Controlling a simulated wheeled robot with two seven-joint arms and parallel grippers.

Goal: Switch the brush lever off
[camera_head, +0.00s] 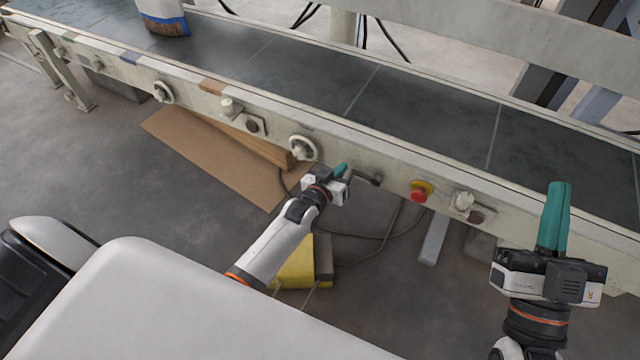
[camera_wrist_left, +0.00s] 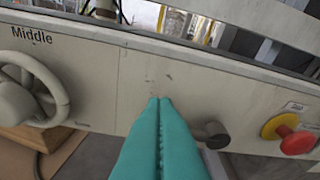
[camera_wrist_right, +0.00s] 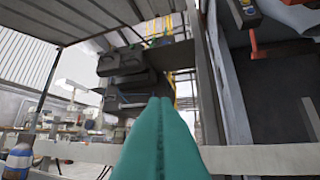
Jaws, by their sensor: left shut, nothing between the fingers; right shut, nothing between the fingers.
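A short dark lever (camera_head: 368,178) sticks out of the conveyor's side panel, just right of my left gripper (camera_head: 342,168). The left wrist view shows its round dark end (camera_wrist_left: 213,134) beside the teal fingers (camera_wrist_left: 160,102). I cannot read a label for it, so I cannot tell for sure that it is the brush lever. My left gripper is shut and empty, its tips close to the panel face; contact cannot be told. My right gripper (camera_head: 559,186) is shut and empty, raised at the right, apart from the lever.
A handwheel (camera_head: 303,148), labelled "Middle" in the left wrist view, is left of the lever. A red and yellow stop button (camera_head: 420,191) is right of it. The conveyor belt (camera_head: 400,105) runs behind. A cardboard sheet (camera_head: 215,150) and yellow object (camera_head: 298,262) lie below.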

